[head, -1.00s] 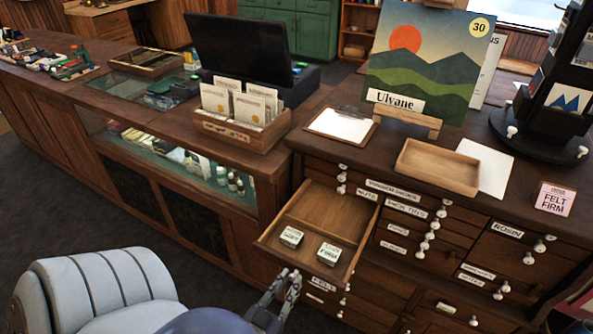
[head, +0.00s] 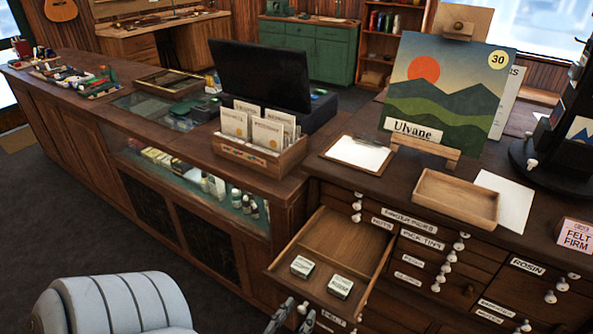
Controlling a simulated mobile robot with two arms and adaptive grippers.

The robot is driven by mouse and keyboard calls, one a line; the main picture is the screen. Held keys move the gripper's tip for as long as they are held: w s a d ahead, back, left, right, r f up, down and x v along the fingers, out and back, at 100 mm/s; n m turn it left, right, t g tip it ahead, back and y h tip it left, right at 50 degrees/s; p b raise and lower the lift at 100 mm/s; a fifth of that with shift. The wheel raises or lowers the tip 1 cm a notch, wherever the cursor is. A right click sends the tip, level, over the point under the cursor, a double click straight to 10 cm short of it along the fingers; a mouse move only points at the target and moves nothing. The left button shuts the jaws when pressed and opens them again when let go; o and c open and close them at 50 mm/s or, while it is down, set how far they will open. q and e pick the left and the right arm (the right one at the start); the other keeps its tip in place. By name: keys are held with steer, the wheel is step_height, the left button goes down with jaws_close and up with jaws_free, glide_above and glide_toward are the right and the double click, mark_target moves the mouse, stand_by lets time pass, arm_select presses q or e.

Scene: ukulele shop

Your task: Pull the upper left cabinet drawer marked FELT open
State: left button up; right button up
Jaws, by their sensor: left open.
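The upper left cabinet drawer (head: 349,238) is pulled out from the cabinet, and its wooden inside shows. Two small dark boxes with pale labels, one (head: 302,266) left of the other (head: 340,286), lie near its front. A pale label (head: 333,319) shows low on the drawer's front; I cannot read it fully. My left gripper (head: 291,318) is at the bottom edge, just below the drawer front by a pale knob (head: 303,307). Its fingers are apart and hold nothing visible; whether they touch the drawer is unclear. My right gripper is out of view.
The cabinet top holds a wooden tray (head: 455,199), a clipboard (head: 358,153), a landscape picture (head: 449,82) and a FELT FIRM card (head: 576,235). A glass-fronted counter (head: 190,186) runs left, with a box of packets (head: 259,150) on it.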

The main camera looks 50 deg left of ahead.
arm_select(q)
steer(key=v, duration=1.2)
steer(key=shift+f, duration=0.1)
